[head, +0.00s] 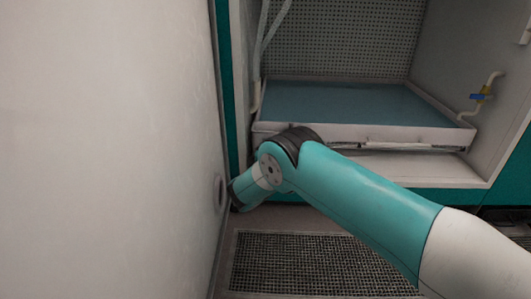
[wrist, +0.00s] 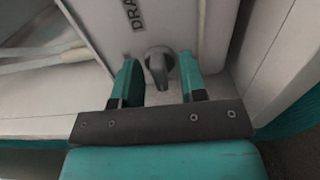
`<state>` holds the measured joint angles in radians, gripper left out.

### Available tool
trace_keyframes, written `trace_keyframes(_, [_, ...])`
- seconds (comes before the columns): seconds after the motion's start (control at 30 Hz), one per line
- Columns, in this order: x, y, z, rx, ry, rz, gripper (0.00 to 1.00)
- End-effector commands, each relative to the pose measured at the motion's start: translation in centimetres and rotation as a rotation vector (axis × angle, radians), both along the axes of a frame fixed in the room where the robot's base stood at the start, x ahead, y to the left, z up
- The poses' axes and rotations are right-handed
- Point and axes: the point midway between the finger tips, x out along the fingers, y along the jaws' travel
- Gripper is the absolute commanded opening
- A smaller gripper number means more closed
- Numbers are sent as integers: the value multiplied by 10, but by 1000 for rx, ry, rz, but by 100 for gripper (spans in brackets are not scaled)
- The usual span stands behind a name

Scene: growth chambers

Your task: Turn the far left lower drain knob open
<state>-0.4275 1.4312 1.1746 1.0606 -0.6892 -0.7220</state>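The drain knob (wrist: 160,66) is a grey lever-shaped knob on a pale panel in the wrist view, just below dark printed letters "DRA" (wrist: 131,14). My gripper (wrist: 160,76) is open, with one teal finger on each side of the knob. A gap shows between the knob and each finger, so it does not look gripped. The knob's narrow handle points down in the picture, toward the gripper's palm. In the head view my arm reaches down to the chamber's lower left corner. The gripper and knob are hidden there.
A tray with a blue-grey surface and a white rim (head: 310,131) sits in the open chamber. A bent pipe with a blue-handled valve (head: 480,96) is on the chamber's right wall. A pale wall (head: 110,150) stands close on the left. A floor grate (head: 310,262) lies below.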

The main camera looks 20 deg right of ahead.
Motion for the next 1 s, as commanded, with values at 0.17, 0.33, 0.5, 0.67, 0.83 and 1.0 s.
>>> trace_keyframes(0.17, [0,0,0,0,0,-1,11])
trace_keyframes(0.33, [0,-2,0,3,-1,-2,10])
trace_keyframes(0.5, [0,-2,0,32,-10,-3,10])
trace_keyframes(0.67, [0,-2,0,106,-33,-3,10])
trace_keyframes(0.83, [0,-2,0,230,-73,-4,10])
trace_keyframes(1.0, [-1,-3,0,382,-122,-4,10])
